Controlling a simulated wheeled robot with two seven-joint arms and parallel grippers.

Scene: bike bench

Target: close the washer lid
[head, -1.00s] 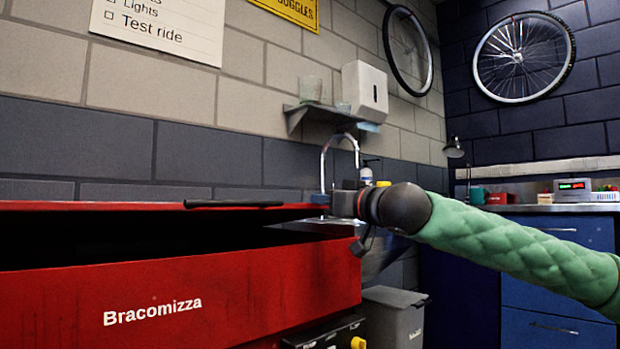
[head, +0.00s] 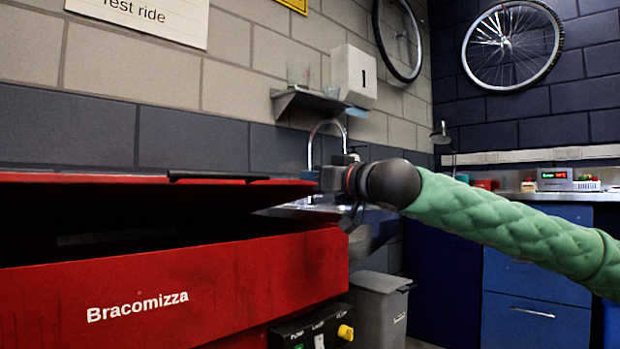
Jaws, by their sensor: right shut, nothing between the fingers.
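The red parts washer (head: 230,276), marked "Bracomizza", fills the lower left of the head view. Its red lid (head: 90,195) is partly open, with a dark gap between it and the tub. A black handle (head: 218,176) runs along the lid's edge. My right gripper (head: 318,182) is at the lid's right end, by the front corner. It is shut and empty; its fingertips are small here and I cannot tell whether they touch the lid. My left gripper is not in view.
A sink with a curved tap (head: 312,145) is behind the gripper, under a wall shelf (head: 300,98). A grey bin (head: 380,308) stands right of the washer, beside a control box with a yellow knob (head: 346,332). Blue drawers (head: 535,260) stand at right.

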